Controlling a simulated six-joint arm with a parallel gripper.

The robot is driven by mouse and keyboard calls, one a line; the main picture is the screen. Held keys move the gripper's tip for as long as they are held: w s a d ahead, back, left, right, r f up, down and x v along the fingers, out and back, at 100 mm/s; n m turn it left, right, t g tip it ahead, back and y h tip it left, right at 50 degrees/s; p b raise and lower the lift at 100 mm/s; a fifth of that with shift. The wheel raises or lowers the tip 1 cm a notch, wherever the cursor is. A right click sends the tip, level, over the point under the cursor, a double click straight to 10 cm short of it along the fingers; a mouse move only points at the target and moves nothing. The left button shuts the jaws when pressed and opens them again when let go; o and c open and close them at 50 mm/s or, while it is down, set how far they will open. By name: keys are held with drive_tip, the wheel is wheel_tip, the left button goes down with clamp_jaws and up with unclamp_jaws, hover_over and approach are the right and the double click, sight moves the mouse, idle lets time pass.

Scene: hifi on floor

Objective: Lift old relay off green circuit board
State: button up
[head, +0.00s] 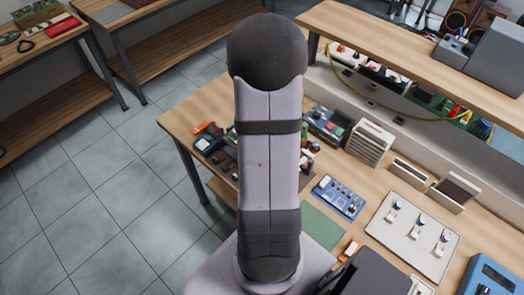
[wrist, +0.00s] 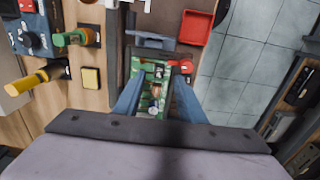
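In the wrist view, a green circuit board (wrist: 139,73) with several small parts lies below my gripper (wrist: 156,84). My gripper's two blue-grey fingers are spread apart on either side of the board's middle, with a gap between them. Small brownish and whitish parts show between the fingers; I cannot tell for sure which is the old relay. Whether the fingertips touch anything is unclear. In the head view my arm stands in front of this part of the bench, and the gripper and green board are hidden behind it.
A red tray (wrist: 194,27) lies just beyond the board. Tools with green (wrist: 73,39) and yellow (wrist: 27,82) handles are at the left. In the head view a blue board (head: 338,197), a pale panel (head: 412,236) and a grey vented box (head: 370,142) crowd the bench.

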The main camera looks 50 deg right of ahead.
drive_tip(key=shift+s+d+f+p, duration=0.1)
drive_tip(key=shift+f+p, duration=0.5)
drive_tip(key=shift+f, duration=1.35)
drive_tip(key=shift+c, duration=0.3)
clamp_jaws()
wheel_tip(320, 180, up, 10)
drive_tip(key=b, duration=0.2)
drive_tip(key=shift+r, duration=0.25)
drive_tip(key=shift+r+p, duration=2.1)
drive_tip(key=shift+r, duration=0.15)
